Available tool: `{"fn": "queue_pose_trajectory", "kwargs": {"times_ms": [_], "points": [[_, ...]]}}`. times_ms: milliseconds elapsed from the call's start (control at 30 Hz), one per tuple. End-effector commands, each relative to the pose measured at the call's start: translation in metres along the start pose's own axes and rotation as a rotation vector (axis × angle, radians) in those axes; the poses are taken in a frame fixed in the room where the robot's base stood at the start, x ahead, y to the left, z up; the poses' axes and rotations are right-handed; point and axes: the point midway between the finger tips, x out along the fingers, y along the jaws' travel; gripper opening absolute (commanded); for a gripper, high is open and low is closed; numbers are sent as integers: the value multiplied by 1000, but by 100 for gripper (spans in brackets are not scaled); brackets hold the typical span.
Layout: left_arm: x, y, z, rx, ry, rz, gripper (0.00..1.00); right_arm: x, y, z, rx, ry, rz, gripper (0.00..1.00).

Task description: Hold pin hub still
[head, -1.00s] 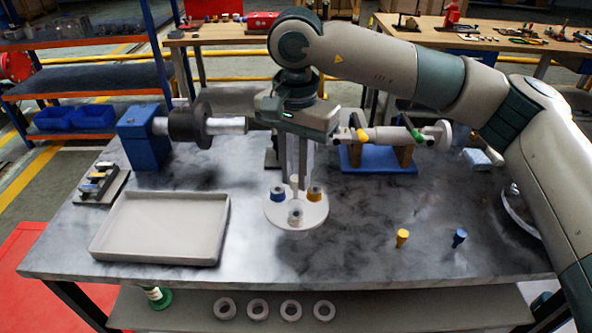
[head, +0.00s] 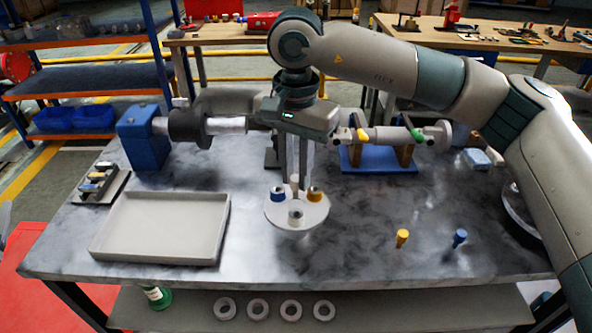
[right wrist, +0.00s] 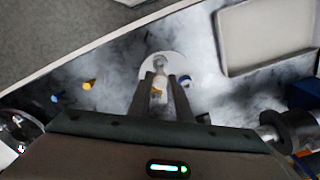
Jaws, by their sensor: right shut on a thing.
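The pin hub (head: 296,222) is a round white disc on the table, between the tray and the loose pegs. A blue pin (head: 277,194), a yellow pin (head: 314,194) and a pale pin (head: 296,218) stand on it. My right gripper (head: 295,186) points down over its middle and is shut on its central post. In the right wrist view the fingers (right wrist: 160,90) close around the pale post, and the disc (right wrist: 180,66) shows beyond. The fingers partly hide the post. My left gripper cannot be made out.
A grey tray (head: 112,251) lies left of the hub. A yellow peg (head: 402,238) and a blue peg (head: 460,238) stand to its right. Behind are a blue block with a shaft (head: 143,140) and a blue stand (head: 378,163). The table front between is clear.

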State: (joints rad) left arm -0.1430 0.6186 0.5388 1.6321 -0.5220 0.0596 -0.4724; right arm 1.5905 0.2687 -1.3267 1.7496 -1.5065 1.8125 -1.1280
Motion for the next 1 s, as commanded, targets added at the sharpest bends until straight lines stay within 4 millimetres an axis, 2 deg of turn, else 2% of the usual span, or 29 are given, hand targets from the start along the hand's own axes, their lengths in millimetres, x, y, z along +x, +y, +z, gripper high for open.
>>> {"fn": "queue_pose_trajectory", "kwargs": {"times_ms": [33,133,300,500,733,1000], "points": [[10,-12,-16,37,39,-28,100,0,0,0,0,0,0,0],[24,-26,-52,104,121,-72,100,0,0,0,0,0,0,0],[37,-34,-121,189,265,-130,100,0,0,0,0,0,0,0],[42,-40,-203,282,434,-205,100,0,0,0,0,0,0,0],[35,-48,-297,396,634,-315,100,0,0,0,0,0,0,0],[5,-56,-403,543,883,-481,100,0,0,0,0,0,0,0]]}}
